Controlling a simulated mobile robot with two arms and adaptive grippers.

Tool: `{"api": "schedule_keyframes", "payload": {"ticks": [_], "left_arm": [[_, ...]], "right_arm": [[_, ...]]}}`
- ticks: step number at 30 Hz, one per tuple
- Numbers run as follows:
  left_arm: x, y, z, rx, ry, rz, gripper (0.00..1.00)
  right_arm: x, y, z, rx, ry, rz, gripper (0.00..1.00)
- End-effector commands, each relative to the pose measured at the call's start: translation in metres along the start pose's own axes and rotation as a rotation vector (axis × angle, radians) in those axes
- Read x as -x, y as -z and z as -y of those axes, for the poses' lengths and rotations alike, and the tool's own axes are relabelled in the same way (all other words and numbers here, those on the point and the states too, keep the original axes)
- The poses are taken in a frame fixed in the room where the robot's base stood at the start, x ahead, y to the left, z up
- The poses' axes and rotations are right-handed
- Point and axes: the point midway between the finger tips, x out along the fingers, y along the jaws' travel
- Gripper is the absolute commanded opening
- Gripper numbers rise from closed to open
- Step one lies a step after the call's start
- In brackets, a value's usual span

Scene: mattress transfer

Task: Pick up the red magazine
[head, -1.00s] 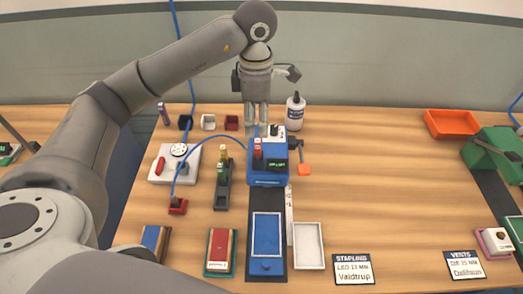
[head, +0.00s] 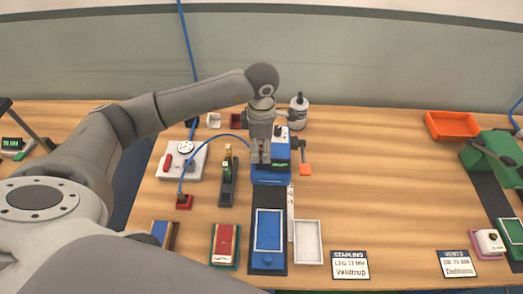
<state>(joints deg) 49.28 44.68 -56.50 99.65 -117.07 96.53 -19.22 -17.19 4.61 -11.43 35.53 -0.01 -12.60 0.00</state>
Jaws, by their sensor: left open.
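My left gripper (head: 260,158) points down in front of the blue machine (head: 271,176), its fingers at the machine's upper left part. It is open. The upright red piece on that machine, which looks like the red magazine, is hidden behind the fingers, so I cannot tell whether they touch it. A flat red piece (head: 226,241) lies in a green-edged tray at the front left. My right gripper is not in view.
A black holder (head: 228,185) with small upright pieces stands left of the machine. A white tray (head: 308,242) and blue plate (head: 268,232) lie in front. The table right of the machine is mostly clear.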

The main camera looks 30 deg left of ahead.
Motion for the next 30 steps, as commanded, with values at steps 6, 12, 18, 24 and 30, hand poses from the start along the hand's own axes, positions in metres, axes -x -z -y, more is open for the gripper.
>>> {"api": "schedule_keyframes", "payload": {"ticks": [6, 12, 18, 24, 30], "left_arm": [[0.000, 0.000, 0.000, -0.001, 0.000, 0.000, 0.37], [0.000, 0.000, 0.000, -0.001, 0.000, 0.001, 0.12], [0.000, 0.000, 0.000, 0.000, 0.000, 0.001, 0.00], [0.004, -0.001, -0.001, 0.000, -0.002, 0.003, 0.00], [0.032, -0.001, -0.002, -0.001, -0.006, 0.005, 0.00]], "right_arm": [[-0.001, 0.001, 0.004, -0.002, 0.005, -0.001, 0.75], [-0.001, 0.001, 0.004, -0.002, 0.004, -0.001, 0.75], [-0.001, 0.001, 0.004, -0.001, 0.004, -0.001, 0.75], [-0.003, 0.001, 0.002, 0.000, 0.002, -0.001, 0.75], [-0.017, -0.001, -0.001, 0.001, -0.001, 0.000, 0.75]]}}
